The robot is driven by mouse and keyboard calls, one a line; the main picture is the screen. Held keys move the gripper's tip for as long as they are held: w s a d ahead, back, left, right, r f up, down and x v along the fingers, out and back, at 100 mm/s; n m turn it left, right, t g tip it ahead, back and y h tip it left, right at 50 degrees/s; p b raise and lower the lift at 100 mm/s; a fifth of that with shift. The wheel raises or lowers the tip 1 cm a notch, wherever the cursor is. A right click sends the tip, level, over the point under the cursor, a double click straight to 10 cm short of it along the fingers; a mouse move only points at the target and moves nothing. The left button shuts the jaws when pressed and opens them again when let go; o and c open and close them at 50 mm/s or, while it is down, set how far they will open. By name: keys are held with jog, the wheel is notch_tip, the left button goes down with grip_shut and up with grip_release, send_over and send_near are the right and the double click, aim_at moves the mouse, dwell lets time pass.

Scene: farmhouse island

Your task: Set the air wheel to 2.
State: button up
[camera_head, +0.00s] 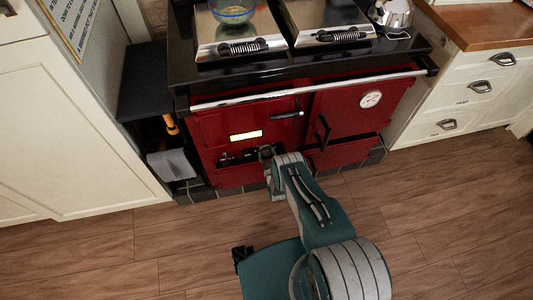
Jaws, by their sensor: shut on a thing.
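The red range cooker (216,129) stands against the wall, with a lit yellow display (246,135) on its left front. Below the display is a dark strip with small controls (228,158). My gripper (266,152) reaches the right end of this strip and is shut on the air wheel there. The wheel is mostly hidden by my fingers and wrist, and its number marks are too small to read.
A steel rail (300,91) runs across the cooker front above my gripper. A round dial (371,99) is on the right door. An open niche with a grey cloth (171,164) is at left. The wooden floor (120,255) is clear.

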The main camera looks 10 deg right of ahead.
jog(key=shift+w, duration=0.1)
dwell(0.3)
jog(key=o, duration=1.1)
jog(key=shift+a, duration=0.1)
jog(key=s, duration=1.2)
